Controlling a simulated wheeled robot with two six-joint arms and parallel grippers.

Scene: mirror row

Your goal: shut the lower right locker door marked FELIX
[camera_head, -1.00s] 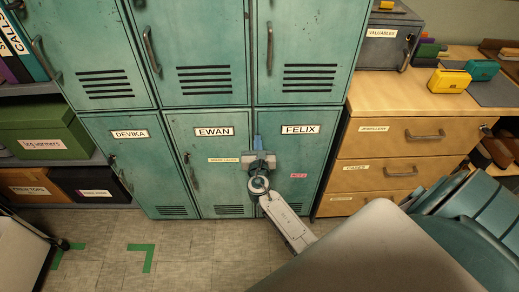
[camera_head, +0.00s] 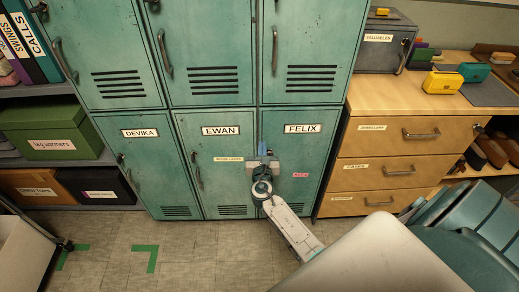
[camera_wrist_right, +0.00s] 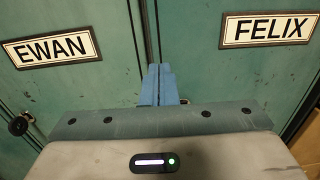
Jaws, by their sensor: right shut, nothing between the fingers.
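The FELIX door (camera_head: 302,152) is the lower right green locker door. It looks level with the EWAN door (camera_head: 218,150) beside it, with only a thin dark seam between them. Its name plate also shows in the right wrist view (camera_wrist_right: 267,30). My right gripper (camera_head: 262,148) is in front of the FELIX door's left edge. Its blue fingers are shut and empty, pointing at the door near the seam, also in the right wrist view (camera_wrist_right: 158,85). I cannot tell whether they touch it. The FELIX handle is hidden behind my gripper. My left gripper is out of view.
A wooden drawer unit (camera_head: 385,149) stands close on the right of the lockers. A teal chair (camera_head: 470,222) is at the lower right. Shelves with a green box (camera_head: 48,130) are on the left. The floor (camera_head: 205,255) before the lockers is clear.

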